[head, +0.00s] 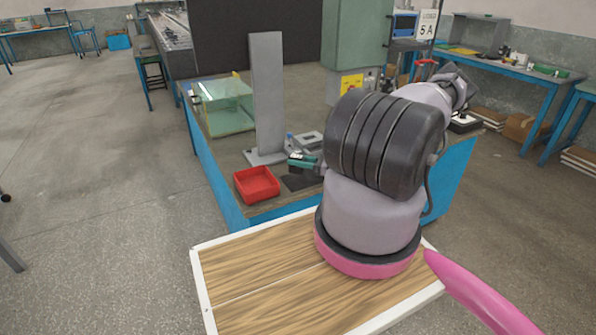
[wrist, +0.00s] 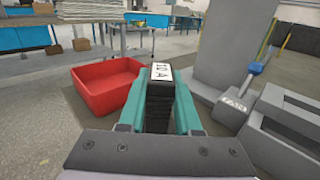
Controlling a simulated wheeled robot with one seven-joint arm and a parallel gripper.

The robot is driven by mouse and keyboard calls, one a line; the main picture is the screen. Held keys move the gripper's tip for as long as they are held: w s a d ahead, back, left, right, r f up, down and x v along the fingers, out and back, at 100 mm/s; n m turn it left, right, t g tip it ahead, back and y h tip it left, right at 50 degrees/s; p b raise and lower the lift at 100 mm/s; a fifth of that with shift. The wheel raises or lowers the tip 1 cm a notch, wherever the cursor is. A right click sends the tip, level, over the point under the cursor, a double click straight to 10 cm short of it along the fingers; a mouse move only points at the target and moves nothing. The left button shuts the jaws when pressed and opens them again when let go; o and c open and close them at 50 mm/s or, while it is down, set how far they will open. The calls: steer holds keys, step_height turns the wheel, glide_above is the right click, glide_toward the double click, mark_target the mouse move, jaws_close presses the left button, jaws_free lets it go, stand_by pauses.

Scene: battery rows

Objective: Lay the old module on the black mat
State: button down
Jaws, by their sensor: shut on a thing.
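The old module (wrist: 160,74) is a black block with a white label reading "10 A". It sits between the teal fingers of my gripper (wrist: 160,88) in the wrist view, and the gripper is shut on it. In the head view my gripper (head: 303,160) is over the bench, and the module is too small there to make out clearly. What looks like the black mat (head: 296,183) is a dark flat patch on the bench just below the gripper, partly hidden by my arm. The mat cannot be made out in the wrist view.
A red tray (head: 257,184) stands left of the gripper at the bench's front edge; it also shows in the wrist view (wrist: 104,86). A tall grey stand (head: 267,95) rises behind. A grey fixture (wrist: 282,118) lies to the right in the wrist view. A glass-like box (head: 225,106) stands farther back.

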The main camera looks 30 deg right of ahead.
mark_target(298, 169)
steer(key=shift+f, duration=1.95)
steer(key=c, duration=0.6)
jaws_free()
steer(key=shift+f, duration=0.15)
steer(key=shift+s+d, duration=0.2)
steer(key=shift+d, duration=0.1)
steer(key=v, duration=1.1)
steer(key=shift+s, duration=0.15)
